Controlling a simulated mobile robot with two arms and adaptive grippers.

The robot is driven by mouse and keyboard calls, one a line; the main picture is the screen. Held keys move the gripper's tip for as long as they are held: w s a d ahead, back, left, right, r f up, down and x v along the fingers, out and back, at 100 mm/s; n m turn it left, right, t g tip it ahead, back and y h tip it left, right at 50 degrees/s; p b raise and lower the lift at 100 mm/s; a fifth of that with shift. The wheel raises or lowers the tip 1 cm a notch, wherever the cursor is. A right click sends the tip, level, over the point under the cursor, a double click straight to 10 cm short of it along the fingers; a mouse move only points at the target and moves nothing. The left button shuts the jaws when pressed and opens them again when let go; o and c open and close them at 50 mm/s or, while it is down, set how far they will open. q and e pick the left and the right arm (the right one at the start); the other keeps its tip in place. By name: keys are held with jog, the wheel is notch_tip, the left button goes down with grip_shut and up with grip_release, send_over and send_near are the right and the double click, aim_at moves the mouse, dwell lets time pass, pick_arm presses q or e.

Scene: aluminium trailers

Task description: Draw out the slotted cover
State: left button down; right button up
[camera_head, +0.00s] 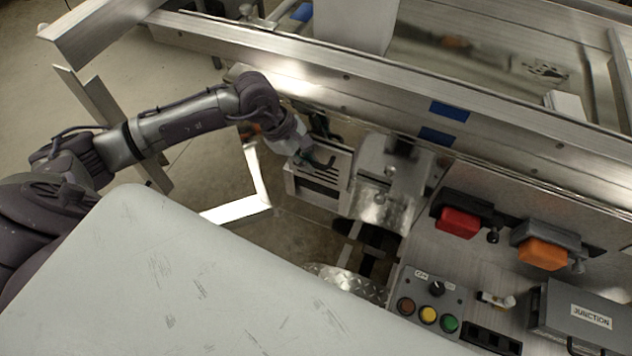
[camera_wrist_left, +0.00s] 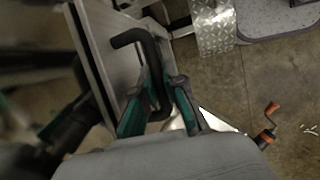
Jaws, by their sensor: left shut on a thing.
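The slotted cover (camera_head: 338,163) is a pale metal plate with dark slots, below the trailer rail near the middle of the head view. It also shows in the left wrist view as a grey panel (camera_wrist_left: 103,38) with a black bent handle (camera_wrist_left: 128,40). My left gripper (camera_head: 318,163) reaches in from the left in front of the cover. In the left wrist view its teal and dark fingers (camera_wrist_left: 164,88) are shut on the handle. The handle's lower part is partly hidden between the fingers. My right gripper is not in view.
A metal bracket plate (camera_head: 388,180) stands right of the cover. Further right are a red switch (camera_head: 458,222), an orange switch (camera_head: 543,253), a button box (camera_head: 431,300) and a junction box (camera_head: 585,318). A long rail (camera_head: 330,80) runs above. Open floor lies left of the cover.

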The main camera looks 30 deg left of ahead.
pick_arm(q)
jog(key=shift+r+p, duration=1.2)
jog(key=shift+r, duration=1.4)
jog(key=shift+s, duration=0.1)
